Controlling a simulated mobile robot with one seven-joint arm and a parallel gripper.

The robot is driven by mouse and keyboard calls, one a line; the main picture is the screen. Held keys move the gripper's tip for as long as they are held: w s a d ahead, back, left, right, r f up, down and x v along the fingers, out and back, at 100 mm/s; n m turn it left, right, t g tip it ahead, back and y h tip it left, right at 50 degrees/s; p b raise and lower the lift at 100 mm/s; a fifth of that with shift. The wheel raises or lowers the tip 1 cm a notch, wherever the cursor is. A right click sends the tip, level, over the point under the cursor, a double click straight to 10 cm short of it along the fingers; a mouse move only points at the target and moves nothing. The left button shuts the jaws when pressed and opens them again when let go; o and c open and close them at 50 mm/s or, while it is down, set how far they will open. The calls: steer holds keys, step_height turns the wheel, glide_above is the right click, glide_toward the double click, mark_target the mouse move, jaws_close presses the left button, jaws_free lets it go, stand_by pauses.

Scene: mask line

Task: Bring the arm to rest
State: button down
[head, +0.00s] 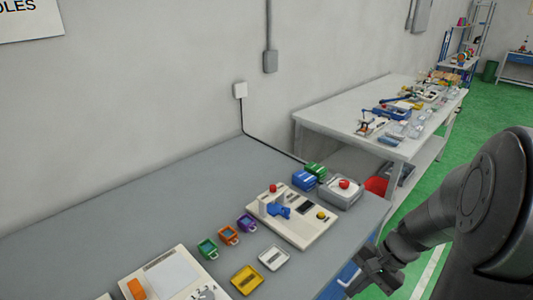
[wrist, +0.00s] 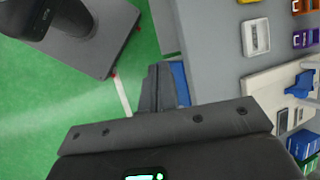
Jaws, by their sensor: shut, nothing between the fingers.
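My gripper (head: 372,274) is at the lower right of the head view, beside the near right edge of the grey table (head: 130,215). My dark arm reaches down to it from the right. In the wrist view the two fingers of my gripper (wrist: 158,82) are together with nothing between them, above the green floor and next to the table edge. Part of my own base shows at the top left of the wrist view.
On the table are a cream fixture with a blue clamp (head: 290,215), a grey box with a red button (head: 341,191), yellow (head: 247,279) and white (head: 274,257) trays, and several small coloured holders (head: 228,235). A second table (head: 345,110) stands behind. Green floor (head: 430,205) is open at right.

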steer(key=s+a+r+n+t+h, duration=0.3)
steer(key=r+n, duration=0.1)
steer(key=r, duration=0.4)
steer(key=s+a+r+n+t+h, duration=0.3)
steer(key=s+r+n, duration=0.1)
steer(key=r, duration=0.5)
steer(key=shift+s, duration=0.15)
